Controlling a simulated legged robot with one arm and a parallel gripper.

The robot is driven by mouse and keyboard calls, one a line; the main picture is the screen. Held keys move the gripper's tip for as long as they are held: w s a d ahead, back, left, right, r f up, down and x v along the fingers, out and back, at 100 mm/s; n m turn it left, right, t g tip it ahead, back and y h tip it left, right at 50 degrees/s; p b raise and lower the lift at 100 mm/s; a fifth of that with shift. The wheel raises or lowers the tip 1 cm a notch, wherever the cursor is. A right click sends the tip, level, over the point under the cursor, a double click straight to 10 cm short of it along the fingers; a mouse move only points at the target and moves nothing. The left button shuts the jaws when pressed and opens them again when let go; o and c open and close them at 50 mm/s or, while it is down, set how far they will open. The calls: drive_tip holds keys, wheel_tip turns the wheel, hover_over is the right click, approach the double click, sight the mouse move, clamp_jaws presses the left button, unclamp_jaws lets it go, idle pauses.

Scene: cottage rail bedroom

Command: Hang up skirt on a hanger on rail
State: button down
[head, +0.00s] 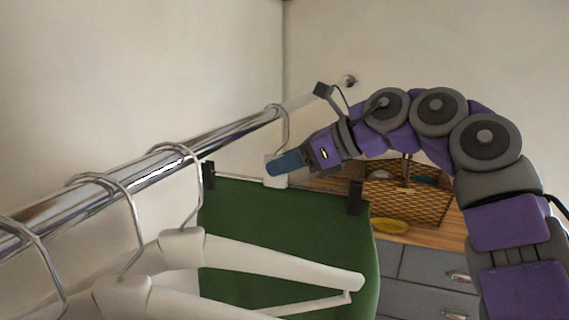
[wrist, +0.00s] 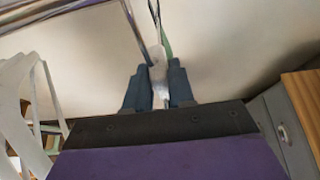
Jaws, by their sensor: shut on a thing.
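A green skirt (head: 285,235) hangs by two dark clips from a hanger with a white neck block (head: 275,172). The hanger's hook (head: 285,125) reaches up to the far end of the chrome rail (head: 150,160) and appears to be over it. My gripper (head: 287,163) is shut on the hanger's neck, just below the hook. In the wrist view my two blue fingers (wrist: 159,85) close on the white neck from both sides. The skirt is mostly hidden in the wrist view.
Several white hangers (head: 250,258) hang nearer on the rail, in front of the skirt's lower left part. A grey dresser (head: 430,275) with a wooden top stands behind at the right. It carries a wicker basket (head: 405,195) and a yellow dish (head: 388,226).

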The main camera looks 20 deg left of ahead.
drive_tip(key=shift+f, duration=0.25)
drive_tip(key=c, duration=1.4)
unclamp_jaws()
drive_tip(key=o, duration=0.3)
drive_tip(key=shift+w+a, duration=0.1)
drive_tip(key=shift+w, duration=0.05)
drive_tip(key=shift+o, duration=1.1)
